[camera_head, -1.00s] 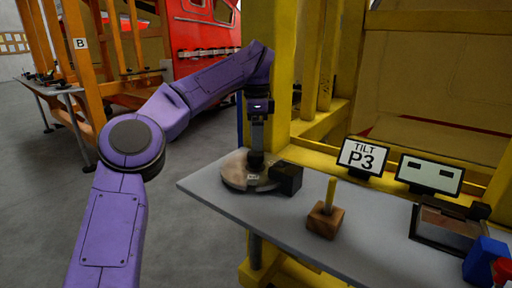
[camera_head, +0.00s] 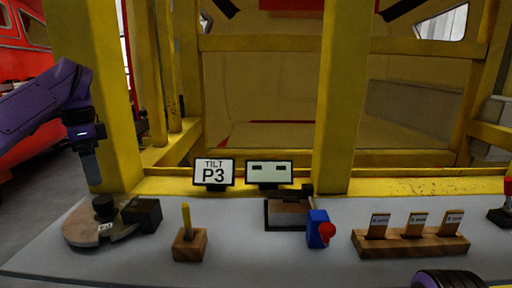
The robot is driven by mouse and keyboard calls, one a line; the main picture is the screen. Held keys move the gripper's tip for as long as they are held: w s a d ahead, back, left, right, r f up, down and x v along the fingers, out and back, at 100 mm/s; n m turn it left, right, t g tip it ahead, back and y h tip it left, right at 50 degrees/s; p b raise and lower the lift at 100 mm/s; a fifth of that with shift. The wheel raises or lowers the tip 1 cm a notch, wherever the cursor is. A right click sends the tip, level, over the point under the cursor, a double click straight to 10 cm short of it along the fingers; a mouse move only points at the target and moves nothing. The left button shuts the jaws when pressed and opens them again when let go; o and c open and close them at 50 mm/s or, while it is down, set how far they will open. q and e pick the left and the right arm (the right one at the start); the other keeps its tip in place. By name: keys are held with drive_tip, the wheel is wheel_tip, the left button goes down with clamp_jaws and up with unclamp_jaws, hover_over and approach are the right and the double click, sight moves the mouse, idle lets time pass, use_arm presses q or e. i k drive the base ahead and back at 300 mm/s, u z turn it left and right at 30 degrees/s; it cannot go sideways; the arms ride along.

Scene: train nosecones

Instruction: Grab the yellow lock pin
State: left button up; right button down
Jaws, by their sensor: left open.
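The yellow lock pin (camera_head: 186,217) stands upright in a small wooden block (camera_head: 190,246) on the grey table, left of the picture's middle. My left gripper (camera_head: 92,180) points down at the left, above and slightly behind the round disc with a black knob (camera_head: 103,206). It is open, with nothing seen in it, and well to the left of the pin. Its separate fingers are hard to make out. My right gripper is not in view; a purple part of mine shows at the bottom right edge.
A black block (camera_head: 142,214) sits between disc and pin block. Behind stand a "TILT P3" sign (camera_head: 214,173) and a second display (camera_head: 269,173). Right are a dark tray (camera_head: 286,214), a blue-and-red device (camera_head: 319,228) and a wooden card holder (camera_head: 411,244). Yellow posts rise behind the table.

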sight(186, 212)
drive_tip(key=k, duration=0.95)
